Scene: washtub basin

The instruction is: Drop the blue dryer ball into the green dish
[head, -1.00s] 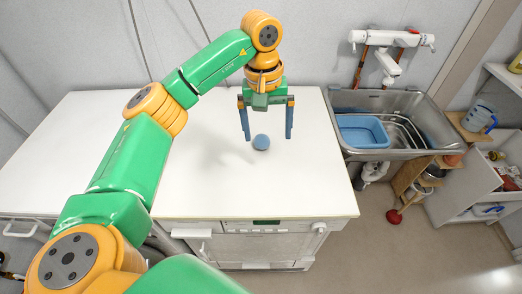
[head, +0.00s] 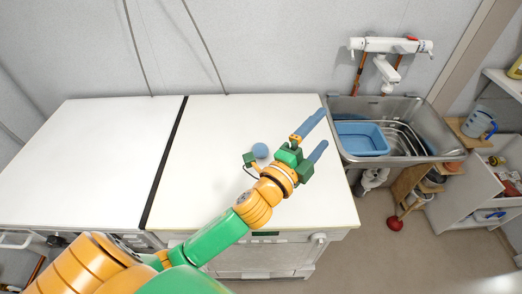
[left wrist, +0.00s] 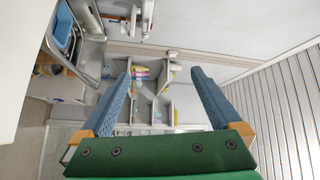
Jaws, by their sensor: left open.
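The blue dryer ball (head: 260,150) rests on the white countertop (head: 220,125), right of the dark seam. My left gripper (head: 321,129) is open and empty. It is to the right of the ball, near the countertop's right edge, with its fingers pointing up and right toward the sink. In the left wrist view the two blue fingers (left wrist: 160,76) stand apart with only distant shelves behind them. The ball does not show there. I cannot make out a green dish in either view. My right gripper is not in view.
A metal sink (head: 422,118) with a blue tub (head: 361,139) stands right of the countertop, a white tap (head: 388,68) above it. A wooden stand with a blue jug (head: 480,122) and white shelves (head: 470,195) are further right. The left countertop is clear.

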